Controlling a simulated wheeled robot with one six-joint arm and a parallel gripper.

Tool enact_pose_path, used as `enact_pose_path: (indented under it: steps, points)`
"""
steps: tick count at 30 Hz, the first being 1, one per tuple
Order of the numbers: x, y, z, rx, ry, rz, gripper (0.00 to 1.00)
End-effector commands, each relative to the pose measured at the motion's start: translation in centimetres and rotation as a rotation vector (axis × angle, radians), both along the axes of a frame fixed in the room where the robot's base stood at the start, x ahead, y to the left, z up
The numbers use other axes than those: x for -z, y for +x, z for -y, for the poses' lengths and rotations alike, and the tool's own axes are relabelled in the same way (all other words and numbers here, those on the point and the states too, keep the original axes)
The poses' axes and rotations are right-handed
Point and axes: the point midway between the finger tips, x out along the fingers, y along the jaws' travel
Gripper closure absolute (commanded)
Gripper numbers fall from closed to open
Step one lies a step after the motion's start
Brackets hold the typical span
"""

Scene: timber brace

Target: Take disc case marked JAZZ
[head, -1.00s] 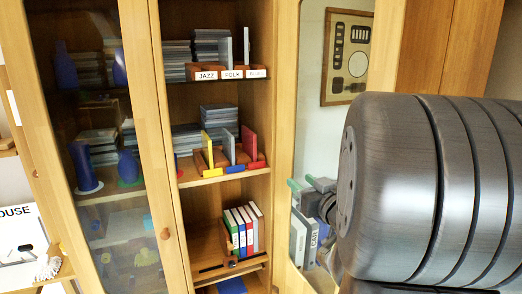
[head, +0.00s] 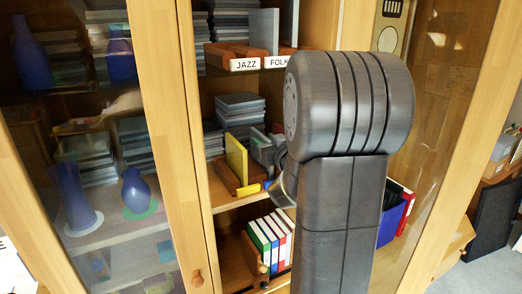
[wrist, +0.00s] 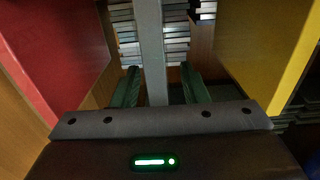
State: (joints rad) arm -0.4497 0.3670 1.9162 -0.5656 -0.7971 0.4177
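A JAZZ label (head: 246,64) is on the front of a brown wooden holder on the upper shelf, beside a FOLK label (head: 280,62). A grey case (head: 263,30) stands upright on that shelf, near the FOLK holder. I read no JAZZ marking on any case. My gripper (wrist: 162,88) is at the middle shelf, mostly hidden behind my arm in the head view. In the wrist view its two green fingers stand open on either side of an upright grey case (wrist: 152,45), with visible gaps. That case's label is not visible.
In the wrist view a red panel (wrist: 60,50) flanks the left and a yellow one (wrist: 265,45) the right. The yellow case (head: 236,160) stands on the middle shelf. Several binders (head: 268,240) stand below. A glass door (head: 80,150) is at the left.

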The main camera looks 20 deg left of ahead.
Motion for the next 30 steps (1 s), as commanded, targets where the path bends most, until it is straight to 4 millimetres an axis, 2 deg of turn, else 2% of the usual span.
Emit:
enact_pose_path:
  steps: [3, 11, 17, 18, 27, 30]
  points:
    - [-0.02, 0.64, -0.75, 0.0, 0.001, -0.001, 0.6]
    - [0.05, 0.78, -0.87, 0.001, 0.0, 0.0, 0.6]
    - [0.06, 0.76, -0.86, 0.001, 0.0, 0.0, 0.97]
    - [0.06, 0.76, -0.86, 0.001, 0.0, 0.0, 1.0]
    - [-0.03, 0.75, -0.86, 0.0, 0.0, 0.0, 1.0]
    - [-0.7, 0.77, -0.86, 0.0, 0.0, 0.001, 1.0]
